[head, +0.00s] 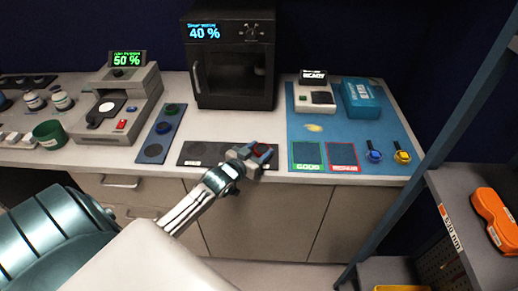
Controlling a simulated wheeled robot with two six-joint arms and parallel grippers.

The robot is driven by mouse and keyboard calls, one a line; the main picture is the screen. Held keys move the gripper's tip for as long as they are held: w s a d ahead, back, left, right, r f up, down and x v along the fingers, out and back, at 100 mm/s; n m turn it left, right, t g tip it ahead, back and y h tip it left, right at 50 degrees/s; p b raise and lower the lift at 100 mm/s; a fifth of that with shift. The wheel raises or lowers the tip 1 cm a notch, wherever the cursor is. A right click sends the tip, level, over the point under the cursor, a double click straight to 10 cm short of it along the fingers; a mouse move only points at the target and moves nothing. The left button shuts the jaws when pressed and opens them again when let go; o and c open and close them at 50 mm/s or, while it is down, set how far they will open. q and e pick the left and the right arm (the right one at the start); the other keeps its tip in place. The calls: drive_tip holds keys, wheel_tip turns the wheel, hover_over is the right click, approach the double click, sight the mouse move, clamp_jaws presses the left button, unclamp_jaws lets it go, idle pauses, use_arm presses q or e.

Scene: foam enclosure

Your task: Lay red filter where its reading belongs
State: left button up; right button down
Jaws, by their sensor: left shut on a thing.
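My left gripper (259,155) is shut on the red filter (263,150), of which only a small red part shows between the fingers. It is at the right end of a dark strip (205,154) near the counter's front edge; I cannot tell whether the filter touches the strip. Right of it, on a blue mat (355,97), lie a green-edged pad (307,154) labelled GOOD and a red-edged pad (343,155) whose label is too small to read surely. Both look empty. A grey instrument (122,105) shows 50 % in green. A dark oven-like box (230,65) shows 40 % in blue. My right gripper is not in view.
A small device (315,97) with a READY display and a blue box (361,98) stand on the mat. Blue and yellow round items (402,155) lie at its right. A blue strip (160,135) holds dark green discs. A shelf (470,215) stands at right.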

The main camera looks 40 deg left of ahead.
use_arm(q)
drive_tip(key=shift+f, duration=0.1)
drive_tip(key=o, duration=1.1)
drive_tip(key=shift+c, duration=0.2)
drive_tip(key=shift+s, duration=0.5)
drive_tip(key=s+r+b, duration=0.1)
drive_tip(key=s+r, duration=0.1)
drive_tip(key=s, duration=0.9)
drive_tip(key=shift+a, duration=0.2)
drive_tip(key=shift+w, duration=0.1)
